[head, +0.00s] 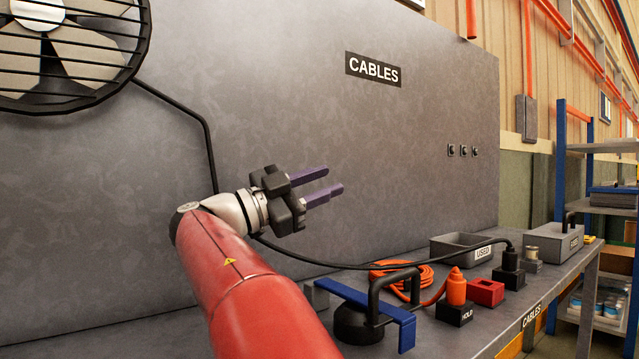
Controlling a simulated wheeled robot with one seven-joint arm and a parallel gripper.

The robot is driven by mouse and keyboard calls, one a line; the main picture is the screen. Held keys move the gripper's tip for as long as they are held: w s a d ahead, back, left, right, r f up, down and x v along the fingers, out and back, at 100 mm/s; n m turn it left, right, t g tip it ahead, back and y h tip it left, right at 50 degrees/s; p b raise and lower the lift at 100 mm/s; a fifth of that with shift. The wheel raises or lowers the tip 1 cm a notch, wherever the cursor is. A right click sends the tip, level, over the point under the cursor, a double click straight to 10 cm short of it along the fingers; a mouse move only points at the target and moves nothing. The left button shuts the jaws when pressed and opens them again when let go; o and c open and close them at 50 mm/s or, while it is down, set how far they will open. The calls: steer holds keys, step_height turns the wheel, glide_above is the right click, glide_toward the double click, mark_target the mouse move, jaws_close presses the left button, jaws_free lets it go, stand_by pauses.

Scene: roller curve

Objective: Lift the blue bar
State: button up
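The blue bar (362,297) lies low over the workbench near the front, running from upper left to lower right with its near end bent downward. It is next to a round black base (357,326) with a black upright handle (376,285); I cannot tell how they are joined. My gripper (335,179) has two purple fingers with a gap between them. It is open and empty, well above the bar, and points right in front of the grey panel. My red arm hides part of the bench left of the bar.
An orange plug (456,287) stands in a black block (454,313) marked HOLD, with a red socket (485,292) beside it. A black cable (340,265) runs behind the bar to a black plug (510,260). An orange cable coil (402,274) and a USED tray (444,247) lie behind.

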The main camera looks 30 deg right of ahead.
steer(key=shift+c, duration=0.4)
jaws_close()
stand_by(0.8)
steer(key=shift+o, duration=0.4)
jaws_free()
steer(key=b+v, duration=0.1)
steer(key=v, duration=0.7)
steer(key=shift+b, duration=0.3)
